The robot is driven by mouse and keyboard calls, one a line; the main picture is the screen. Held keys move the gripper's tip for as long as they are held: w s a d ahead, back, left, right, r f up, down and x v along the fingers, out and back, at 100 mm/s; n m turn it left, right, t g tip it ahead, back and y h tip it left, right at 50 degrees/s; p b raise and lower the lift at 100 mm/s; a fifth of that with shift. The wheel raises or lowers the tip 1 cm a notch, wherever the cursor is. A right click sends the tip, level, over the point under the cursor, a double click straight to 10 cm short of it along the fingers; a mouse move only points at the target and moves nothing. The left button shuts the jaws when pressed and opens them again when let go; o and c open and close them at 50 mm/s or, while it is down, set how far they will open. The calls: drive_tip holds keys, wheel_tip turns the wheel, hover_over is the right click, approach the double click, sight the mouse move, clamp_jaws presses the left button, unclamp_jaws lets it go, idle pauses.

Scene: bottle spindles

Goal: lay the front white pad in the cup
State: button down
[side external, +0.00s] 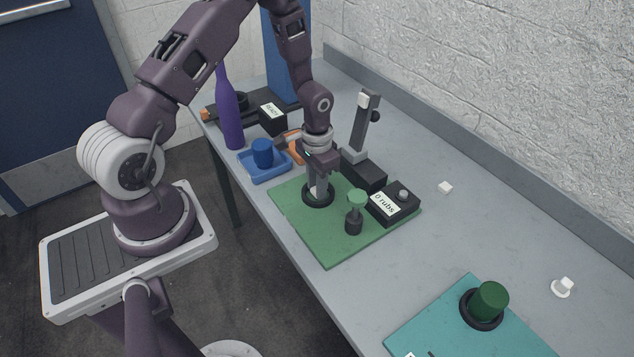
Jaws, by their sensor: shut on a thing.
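My gripper (318,188) points down over the green mat (335,245). It is shut on a small pale piece, mostly hidden by the fingers; I cannot tell if it is a white pad. The fingertips are at a low black ring-shaped holder (306,201), which may be the cup; whether the piece touches its inside is hidden. A white piece with a round base and a knob (562,288) stands on the bench at the right. A small flat white piece (445,187) lies farther back. A dark green cylinder (490,299) sits tilted in a black ring on the teal mat (440,320).
A green-topped black spindle (355,212) stands close right of my gripper. Behind are a black box labelled "0 rubs" (392,203) and a grey upright post (361,125). A blue cup (262,152) in a blue tray (265,175) and a purple bottle (229,115) stand left.

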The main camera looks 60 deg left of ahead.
drive_tip(key=c, duration=1.2)
unclamp_jaws()
drive_tip(key=shift+o, duration=0.2)
wheel_tip(320, 180, up, 22)
drive_tip(key=s+d+t, duration=0.1)
drive_tip(key=s+d, duration=0.1)
drive_tip(key=s+d+r+t, duration=0.2)
drive_tip(key=s+d+r, duration=0.2)
drive_tip(key=s, duration=0.5)
drive_tip(key=s+d+r+t, duration=0.2)
drive_tip(key=s+d+r, duration=0.2)
drive_tip(key=s+r, duration=0.4)
drive_tip(key=shift+s+d+t, duration=0.3)
drive_tip(key=shift+s+d, duration=0.05)
drive_tip(key=shift+s, duration=0.15)
